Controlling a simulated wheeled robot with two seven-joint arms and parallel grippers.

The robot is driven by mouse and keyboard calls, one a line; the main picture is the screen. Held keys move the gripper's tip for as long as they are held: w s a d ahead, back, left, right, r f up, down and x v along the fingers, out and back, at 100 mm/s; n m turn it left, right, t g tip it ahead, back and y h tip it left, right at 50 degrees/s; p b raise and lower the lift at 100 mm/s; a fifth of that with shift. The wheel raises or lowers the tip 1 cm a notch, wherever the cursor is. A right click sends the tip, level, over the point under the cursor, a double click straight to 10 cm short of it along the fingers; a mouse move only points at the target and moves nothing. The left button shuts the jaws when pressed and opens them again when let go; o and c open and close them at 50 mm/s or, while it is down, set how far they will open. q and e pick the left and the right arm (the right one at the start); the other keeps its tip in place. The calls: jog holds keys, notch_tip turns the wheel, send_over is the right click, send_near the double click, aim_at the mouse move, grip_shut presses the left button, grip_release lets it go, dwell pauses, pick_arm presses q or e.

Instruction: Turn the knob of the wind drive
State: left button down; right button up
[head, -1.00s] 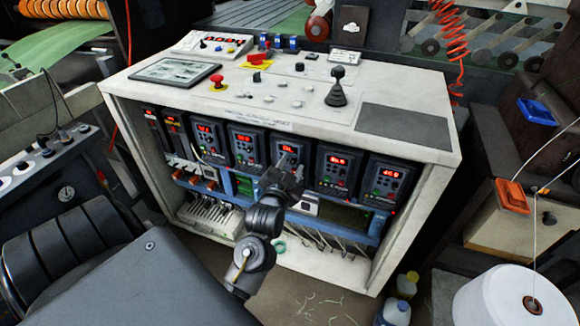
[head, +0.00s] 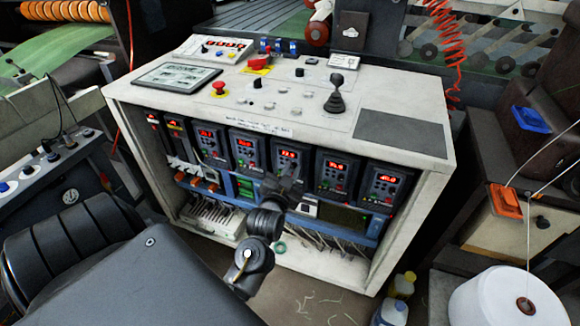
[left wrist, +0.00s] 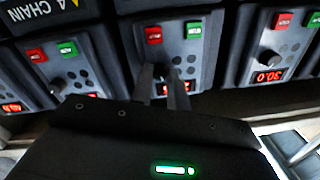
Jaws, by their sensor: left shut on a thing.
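A row of dark drive units with red displays sits in the front of the white console. My left gripper (head: 289,181) reaches in from below to the middle drive unit (head: 289,154). In the left wrist view the scene is upside down. There the two fingers of my left gripper (left wrist: 163,88) are on the face of the middle drive (left wrist: 196,58), closed on its knob, which they mostly hide. The red and green buttons of that drive show above the fingers. Its display is partly covered. The drive's name label cannot be read. My right gripper is not in view.
Similar drives stand close on both sides, including a left one (head: 246,148) and a right one (head: 333,170). The console top (head: 215,100) carries buttons and a black joystick (head: 337,95). A white thread spool (head: 490,300) stands at the lower right.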

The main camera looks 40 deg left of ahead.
pick_arm(q)
jog(key=shift+r+n+p, duration=0.25)
jog(key=shift+n+p, duration=0.1)
jog(key=shift+n, duration=0.05)
jog(key=shift+n+p, duration=0.65)
jog(key=shift+n, duration=0.15)
jog(key=shift+n+p, duration=0.8)
jog(key=shift+n, duration=0.2)
jog(key=shift+f+n+p, duration=0.1)
jog(key=shift+n+p, duration=0.55)
jog(key=shift+n, duration=0.35)
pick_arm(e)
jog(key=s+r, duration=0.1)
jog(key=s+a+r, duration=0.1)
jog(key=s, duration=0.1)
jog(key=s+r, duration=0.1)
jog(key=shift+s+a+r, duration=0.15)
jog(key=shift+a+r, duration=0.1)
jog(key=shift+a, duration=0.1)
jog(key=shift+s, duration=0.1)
pick_arm(q)
jog(key=c, duration=1.3)
grip_release()
jog(key=shift+c, duration=0.2)
